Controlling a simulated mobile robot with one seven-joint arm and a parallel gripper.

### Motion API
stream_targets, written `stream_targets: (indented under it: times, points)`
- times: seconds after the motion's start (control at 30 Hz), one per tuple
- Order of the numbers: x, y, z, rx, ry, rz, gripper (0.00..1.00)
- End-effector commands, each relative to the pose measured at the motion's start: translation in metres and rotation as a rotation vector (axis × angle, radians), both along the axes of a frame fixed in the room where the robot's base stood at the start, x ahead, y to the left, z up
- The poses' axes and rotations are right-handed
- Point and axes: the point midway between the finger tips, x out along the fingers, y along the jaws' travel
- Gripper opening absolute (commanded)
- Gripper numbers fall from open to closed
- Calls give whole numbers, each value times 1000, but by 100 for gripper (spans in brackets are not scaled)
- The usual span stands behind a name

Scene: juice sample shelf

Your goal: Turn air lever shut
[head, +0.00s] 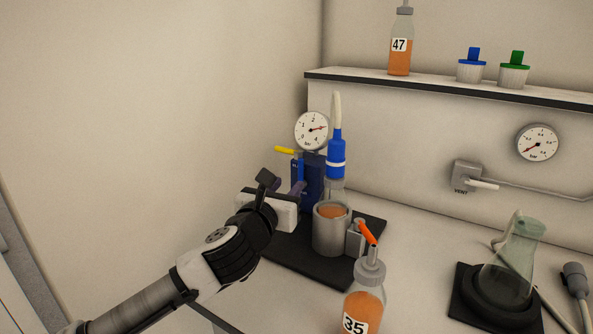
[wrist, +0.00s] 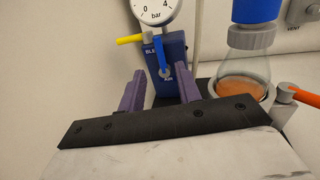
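The air lever (wrist: 160,52) is a blue handle on a dark blue valve block (wrist: 178,48) marked AIR. In the wrist view it stands nearly upright, leaning slightly left, above its pivot. The lever also shows in the head view (head: 296,168), partly crowded by my gripper (head: 292,190). In the wrist view my gripper (wrist: 161,72) is open, with one purple finger on each side of the lever's lower end. Nothing is held between the fingers. I cannot tell whether either finger touches the lever or block.
A yellow lever (head: 284,150) and pressure gauge (head: 312,130) sit on the block. To the right stand a blue-capped flask (head: 337,160) in a grey cup (head: 331,235), an orange lever (head: 367,232) and bottle 35 (head: 364,305). The left wall side is clear.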

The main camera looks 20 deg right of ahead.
Motion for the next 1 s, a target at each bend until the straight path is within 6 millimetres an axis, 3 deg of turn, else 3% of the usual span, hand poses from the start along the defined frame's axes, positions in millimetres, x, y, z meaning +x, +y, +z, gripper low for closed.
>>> stream_targets:
  times: [0.33, 0.77, 1.0]
  points:
    - [46, -40, 2, -1, 0, 0, 34]
    - [55, -48, 0, -1, -1, 0, 34]
    - [55, -47, 0, -1, -1, 0, 6]
